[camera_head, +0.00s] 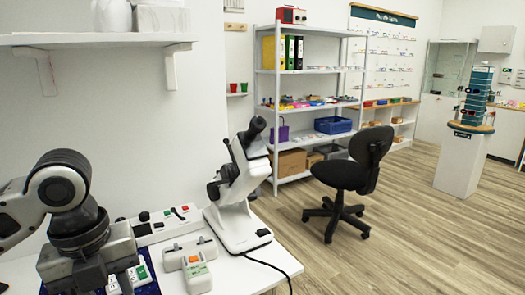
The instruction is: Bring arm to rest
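My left arm comes in from the left, with a white and black joint above a dark wrist. My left gripper (108,283) points down at the lower left, over the white table (262,270). Its grey body shows, but its fingers are not clear, so I cannot tell whether it is open or shut or holds anything. A dark blue surface and a small white and green item show beside and behind it. My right gripper is not in view.
A white instrument with black parts (240,215) stands right of the gripper. A white handheld device (197,274) and a control strip (165,222) lie between. A wall shelf (95,39) hangs above the arm. A black chair (345,176) stands on open floor.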

